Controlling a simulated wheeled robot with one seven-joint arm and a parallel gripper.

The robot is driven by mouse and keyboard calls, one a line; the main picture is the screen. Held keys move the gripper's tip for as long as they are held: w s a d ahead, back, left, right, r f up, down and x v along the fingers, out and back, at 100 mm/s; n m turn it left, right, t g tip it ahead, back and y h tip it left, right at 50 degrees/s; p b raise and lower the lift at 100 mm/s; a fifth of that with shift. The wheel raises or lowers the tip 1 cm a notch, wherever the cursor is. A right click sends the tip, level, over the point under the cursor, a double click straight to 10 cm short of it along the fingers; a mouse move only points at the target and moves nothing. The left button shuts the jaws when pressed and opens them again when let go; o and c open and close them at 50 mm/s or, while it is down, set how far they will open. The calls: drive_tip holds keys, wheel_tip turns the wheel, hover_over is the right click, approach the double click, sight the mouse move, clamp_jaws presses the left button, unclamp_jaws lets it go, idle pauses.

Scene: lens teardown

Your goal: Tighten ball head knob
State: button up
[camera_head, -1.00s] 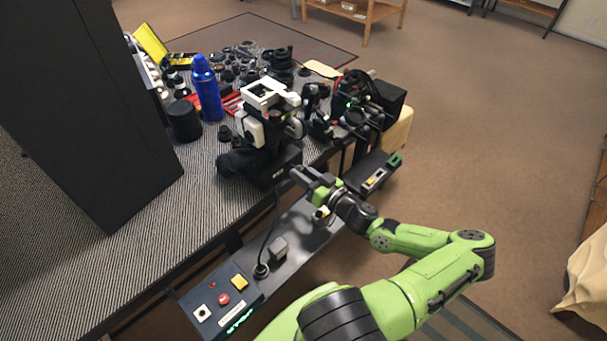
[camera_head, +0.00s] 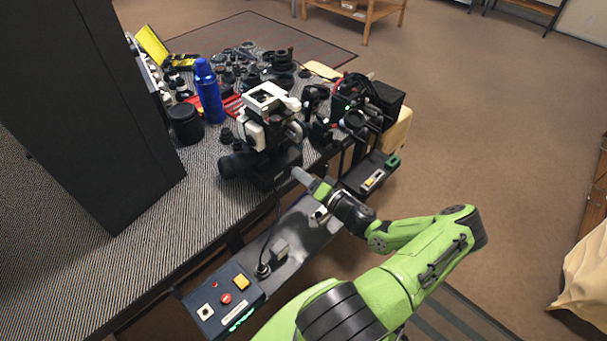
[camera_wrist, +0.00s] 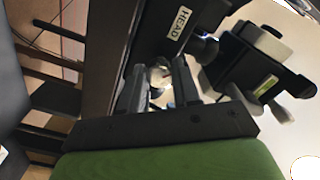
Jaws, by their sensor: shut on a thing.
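My gripper (camera_head: 301,176) is at the front edge of the table, pointing at the base of the black and white camera rig (camera_head: 268,115). In the wrist view my gripper's two dark fingers (camera_wrist: 162,85) stand on either side of a small pale, rounded knob (camera_wrist: 160,75). They are shut on it, and the fingers hide part of it.
A blue bottle (camera_head: 208,90), a black cylinder (camera_head: 185,123) and several lens parts (camera_head: 280,62) crowd the table behind the rig. A control box with buttons (camera_head: 222,300) is at the near left. A tall black panel (camera_head: 90,110) stands at left.

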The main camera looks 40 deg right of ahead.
drive_tip(key=shift+m+p, duration=0.9)
drive_tip(key=shift+m, duration=4)
drive_tip(key=o, duration=1.1)
drive_tip(key=shift+c, duration=0.2)
drive_tip(key=shift+s, duration=0.1)
drive_tip(key=s+p, duration=0.1)
drive_tip(key=s, duration=1.4)
drive_tip(key=shift+s+d, duration=0.25)
drive_tip(key=shift+s, duration=0.05)
